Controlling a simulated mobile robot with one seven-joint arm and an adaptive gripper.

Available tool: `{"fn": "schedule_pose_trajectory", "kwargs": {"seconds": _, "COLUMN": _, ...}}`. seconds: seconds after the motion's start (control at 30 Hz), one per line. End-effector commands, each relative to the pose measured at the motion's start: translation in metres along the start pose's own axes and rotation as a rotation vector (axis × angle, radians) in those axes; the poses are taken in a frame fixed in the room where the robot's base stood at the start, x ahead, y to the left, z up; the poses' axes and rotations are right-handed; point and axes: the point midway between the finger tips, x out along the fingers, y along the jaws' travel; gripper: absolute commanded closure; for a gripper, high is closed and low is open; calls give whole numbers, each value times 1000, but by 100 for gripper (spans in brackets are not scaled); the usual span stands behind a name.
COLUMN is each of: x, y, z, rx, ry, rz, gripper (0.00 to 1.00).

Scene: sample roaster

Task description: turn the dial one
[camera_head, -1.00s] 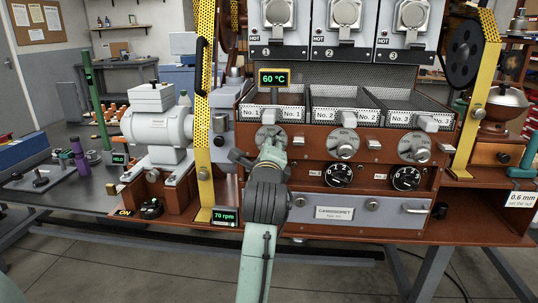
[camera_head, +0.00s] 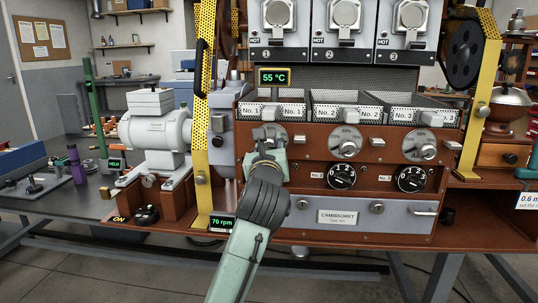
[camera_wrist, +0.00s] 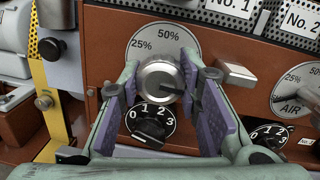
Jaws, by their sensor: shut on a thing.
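The left round dial plate (camera_head: 260,133), marked 25% and 50%, is on the brown roaster panel below the No. 1 tray. My gripper (camera_head: 268,150) is at it from the front and hides most of it in the head view. In the wrist view, its silver knob (camera_wrist: 161,80) sits between the two fingertips of my gripper (camera_wrist: 160,78), which is shut on it. A black dial marked 0 to 3 (camera_wrist: 150,124) lies just below the knob, between the fingers and apart from them.
Similar air dials in the middle (camera_head: 345,142) and on the right (camera_head: 418,145) have black dials below, (camera_head: 341,176) in the middle. A yellow perforated post (camera_head: 202,140) stands left of my arm. A small display (camera_head: 274,78) above reads 55 °C.

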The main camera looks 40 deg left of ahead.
Motion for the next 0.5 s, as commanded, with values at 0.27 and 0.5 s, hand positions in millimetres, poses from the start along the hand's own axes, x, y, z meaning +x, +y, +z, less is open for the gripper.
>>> {"fn": "schedule_pose_trajectory", "kwargs": {"seconds": 0.27, "x": 0, "y": 1, "z": -1, "rx": 235, "ry": -16, "rz": -13, "gripper": 97}}
{"fn": "schedule_pose_trajectory", "kwargs": {"seconds": 0.5, "x": 0, "y": 1, "z": -1, "rx": 371, "ry": -24, "rz": -23, "gripper": 97}}
